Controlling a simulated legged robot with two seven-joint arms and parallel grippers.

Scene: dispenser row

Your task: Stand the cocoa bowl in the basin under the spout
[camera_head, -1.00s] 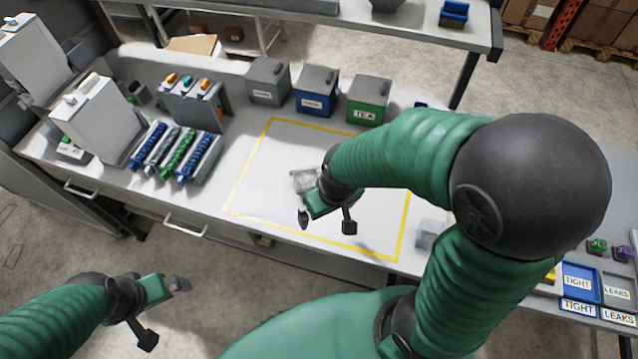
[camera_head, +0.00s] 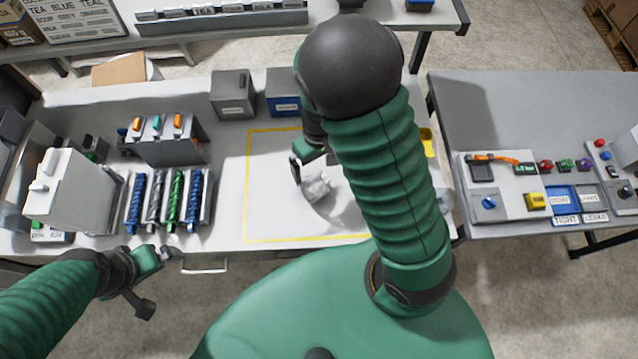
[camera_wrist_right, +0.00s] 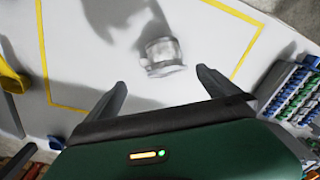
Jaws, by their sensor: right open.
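A clear greyish cup-like vessel (camera_head: 317,188) lies inside the yellow outline on the white bench. I cannot tell whether it is the cocoa bowl. My right gripper (camera_head: 303,172) is open close beside it, partly hidden by my own arm. In the right wrist view the vessel (camera_wrist_right: 163,57) lies just beyond the gap between the open fingertips (camera_wrist_right: 161,82), with nothing held. My left gripper (camera_head: 160,278) is open and empty in front of the bench at left. White dispenser-like units (camera_head: 68,195) stand at the bench's left; no basin or spout can be made out clearly.
A rack of coloured coils (camera_head: 170,198) and a grey unit with coloured knobs (camera_head: 168,145) stand left of the outline. A grey bin (camera_head: 232,93) and a blue bin (camera_head: 284,105) stand behind it. A control-panel table (camera_head: 505,195) is at right.

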